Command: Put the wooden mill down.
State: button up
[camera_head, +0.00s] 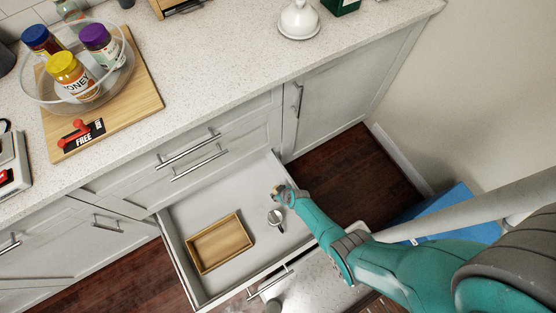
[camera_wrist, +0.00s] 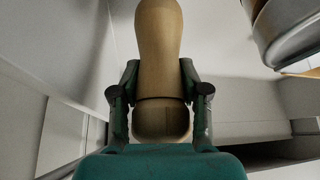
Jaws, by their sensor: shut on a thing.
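The wooden mill (camera_wrist: 159,38) is pale brown and rounded, and it stands between the fingers of my gripper (camera_wrist: 160,82) in the wrist view. The fingers are shut on it from both sides. I cannot tell whether the mill touches the drawer floor.
A wooden tray (camera_head: 220,244) lies in the drawer's left part. A small metal item (camera_head: 275,217) is close to my gripper. Bare drawer floor lies between tray and gripper. Above, the counter holds a glass bowl (camera_head: 118,76) of jars on a board (camera_head: 143,93).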

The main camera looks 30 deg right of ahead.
jog(key=shift+f, duration=0.2)
jog(key=shift+f, duration=0.45)
jog(key=shift+f, duration=0.15)
jog(key=o, duration=1.3)
